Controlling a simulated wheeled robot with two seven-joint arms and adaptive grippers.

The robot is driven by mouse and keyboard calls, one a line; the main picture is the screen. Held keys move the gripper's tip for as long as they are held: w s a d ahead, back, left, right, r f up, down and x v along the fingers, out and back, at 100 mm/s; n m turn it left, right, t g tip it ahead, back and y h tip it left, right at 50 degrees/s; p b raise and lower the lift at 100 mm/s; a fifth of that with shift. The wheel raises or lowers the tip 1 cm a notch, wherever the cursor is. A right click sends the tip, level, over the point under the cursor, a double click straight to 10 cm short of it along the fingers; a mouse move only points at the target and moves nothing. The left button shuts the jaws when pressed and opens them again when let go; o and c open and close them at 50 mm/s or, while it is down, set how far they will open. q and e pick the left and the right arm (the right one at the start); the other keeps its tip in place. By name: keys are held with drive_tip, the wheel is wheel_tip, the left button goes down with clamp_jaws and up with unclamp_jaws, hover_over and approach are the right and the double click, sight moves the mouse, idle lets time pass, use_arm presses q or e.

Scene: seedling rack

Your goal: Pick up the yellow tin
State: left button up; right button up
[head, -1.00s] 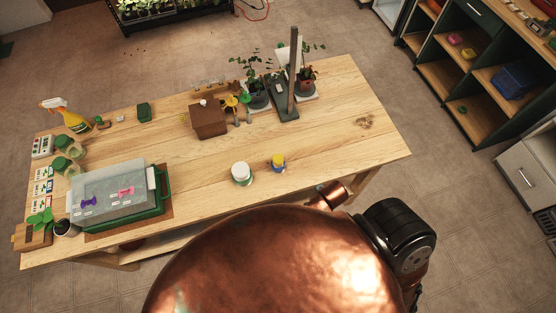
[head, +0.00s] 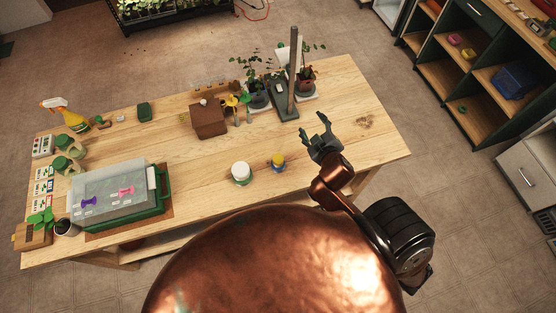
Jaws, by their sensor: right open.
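The yellow tin (head: 278,158) stands near the front edge of the wooden table, with a blue part showing around its lower side. My right gripper (head: 317,132) is open and empty over the table, to the right of the yellow tin and a little farther back, clearly apart from it. Its height above the table is hard to tell. My left gripper is not in view.
A white-topped jar (head: 240,170) with a green base stands just left of the tin. A brown box (head: 208,120), a dark stand with an upright post (head: 293,75) and potted plants are farther back. The table's right end (head: 370,145) is mostly clear.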

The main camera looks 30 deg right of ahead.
drive_tip(key=w+a+r+n+t+y, duration=0.4)
drive_tip(key=a+r+n, duration=0.25)
drive_tip(key=r, duration=0.35)
drive_tip(key=w+a+r+n+t+y, duration=0.35)
drive_tip(key=a+r+n, duration=0.3)
drive_tip(key=r, duration=0.25)
drive_tip(key=s+a+f+n+g+y, duration=0.2)
drive_tip(key=s+a+n+g+y, duration=0.15)
drive_tip(key=a+n+y, duration=0.4)
drive_tip(key=s+a+f+n+g+y, duration=0.1)
drive_tip(key=s+a+n+g+y, duration=0.3)
drive_tip(key=a+n, duration=0.55)
drive_tip(key=n+g+h, duration=0.8)
drive_tip(key=h, duration=0.4)
hover_over(278, 158)
drive_tip(key=s+d, duration=0.2)
wheel_tip(278, 158, down, 24)
drive_tip(key=r, duration=0.1)
drive_tip(key=x, duration=0.5)
drive_tip(key=p+x, duration=0.1)
drive_tip(key=x, duration=0.1)
drive_tip(key=shift+s+a+f, duration=0.2)
drive_tip(key=shift+s, duration=0.05)
